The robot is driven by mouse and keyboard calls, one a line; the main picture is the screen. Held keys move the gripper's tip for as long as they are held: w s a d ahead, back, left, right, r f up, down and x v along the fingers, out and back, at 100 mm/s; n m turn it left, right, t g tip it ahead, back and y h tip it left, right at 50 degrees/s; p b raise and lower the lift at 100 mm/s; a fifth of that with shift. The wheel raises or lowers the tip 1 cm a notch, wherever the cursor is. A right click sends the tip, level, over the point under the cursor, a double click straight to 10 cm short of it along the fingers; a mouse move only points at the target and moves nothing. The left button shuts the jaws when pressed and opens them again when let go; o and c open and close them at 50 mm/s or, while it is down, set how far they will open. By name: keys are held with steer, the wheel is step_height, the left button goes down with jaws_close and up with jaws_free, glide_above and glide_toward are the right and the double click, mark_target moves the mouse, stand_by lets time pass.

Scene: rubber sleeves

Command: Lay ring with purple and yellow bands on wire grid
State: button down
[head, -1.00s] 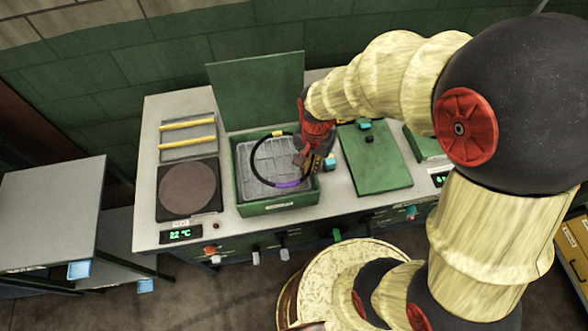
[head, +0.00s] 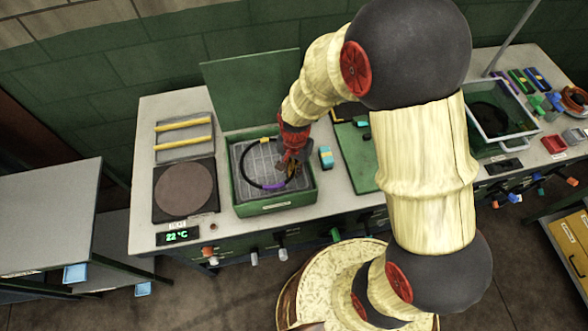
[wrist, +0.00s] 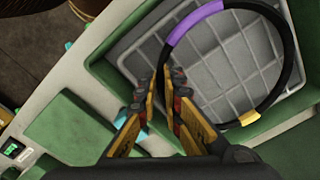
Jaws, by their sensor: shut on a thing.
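The black ring (head: 246,163) has a purple band (head: 273,186) and a yellow band, which shows in the wrist view (wrist: 250,117). My gripper (head: 290,165) is shut on the black part of the ring between these bands; its fingers also show in the wrist view (wrist: 165,88). The ring is roughly level over the pale wire grid (head: 262,154) inside an open green box (head: 277,204). I cannot tell whether the ring touches the grid. My gripper hides the ring's right side in the head view.
The box's green lid (head: 250,90) stands raised behind it. A blue block (head: 326,157) stands just right of the box, beside a flat green panel (head: 358,160). A round brown plate (head: 184,189) and a rack with yellow bars (head: 184,135) are at left.

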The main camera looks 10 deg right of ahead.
steer(key=c, duration=2.4)
jaws_free()
steer(key=shift+f, duration=0.15)
steer(key=o, duration=0.4)
steer(key=shift+c, duration=0.2)
steer(key=shift+o, duration=0.4)
steer(key=s+d+r+n+t+p, duration=0.1)
steer(key=s+d+r+n, duration=0.15)
steer(key=r, duration=1.05)
steer(key=s+d+r+n+t, duration=0.1)
steer(key=s+d+r+t, duration=0.15)
steer(key=r, duration=1.05)
steer(key=s+d+r+n+t, duration=0.2)
steer(key=s+r+n, duration=0.2)
steer(key=s+r, duration=0.3)
steer(key=shift+s+r, duration=0.15)
steer(key=shift+s, duration=0.95)
